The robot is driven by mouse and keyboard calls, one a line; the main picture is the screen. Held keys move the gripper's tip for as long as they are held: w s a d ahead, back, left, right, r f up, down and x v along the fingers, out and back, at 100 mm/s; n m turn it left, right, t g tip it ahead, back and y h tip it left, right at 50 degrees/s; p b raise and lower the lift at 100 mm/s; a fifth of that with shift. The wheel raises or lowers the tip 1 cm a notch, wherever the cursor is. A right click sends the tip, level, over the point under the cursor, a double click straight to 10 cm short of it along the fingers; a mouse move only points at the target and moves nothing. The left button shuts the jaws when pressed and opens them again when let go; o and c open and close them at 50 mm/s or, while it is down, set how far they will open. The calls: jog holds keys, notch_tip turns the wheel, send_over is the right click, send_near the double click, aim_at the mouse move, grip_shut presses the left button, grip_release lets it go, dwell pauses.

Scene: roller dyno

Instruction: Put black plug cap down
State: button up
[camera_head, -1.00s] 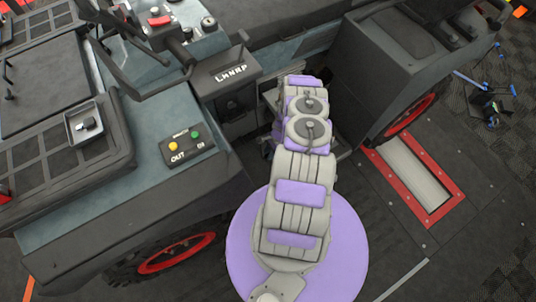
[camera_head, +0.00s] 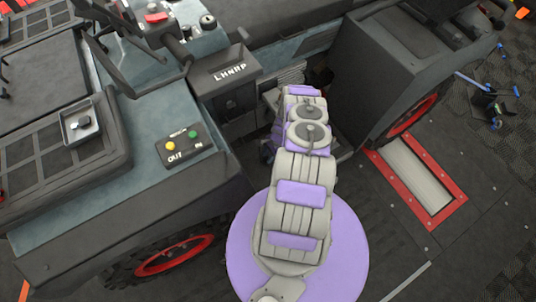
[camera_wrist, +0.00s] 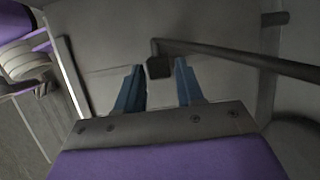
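In the wrist view, my gripper (camera_wrist: 161,64) shows two blue fingers spread apart. A dark square block (camera_wrist: 159,67) at the end of a long dark rod (camera_wrist: 235,59) appears between the fingertips. I see no clear contact, and cannot tell its depth. In the head view, my gripper is hidden beyond my arm, at the vehicle's recess. A small dark piece sits in a grey tray (camera_head: 70,138) on the vehicle's left panel. I cannot tell whether that piece (camera_head: 82,122) or the block is the black plug cap.
A panel with yellow and green buttons (camera_head: 182,147) lies right of the tray. A black box lettered LHNHP (camera_head: 228,74) juts out near my arm. The wheel housing (camera_head: 385,75) stands right of my arm. Open floor lies at lower right, beside a red-framed roller (camera_head: 417,183).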

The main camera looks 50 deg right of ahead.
jog(key=shift+o, duration=1.1)
jog(key=shift+d, duration=0.15)
jog(key=shift+a+r, duration=0.2)
jog(key=shift+r, duration=0.35)
jog(key=p+v, duration=0.3)
jog(key=v, duration=0.8)
jog(key=shift+d+r, duration=0.15)
jog(key=shift+d, duration=0.1)
jog(key=shift+s, duration=0.1)
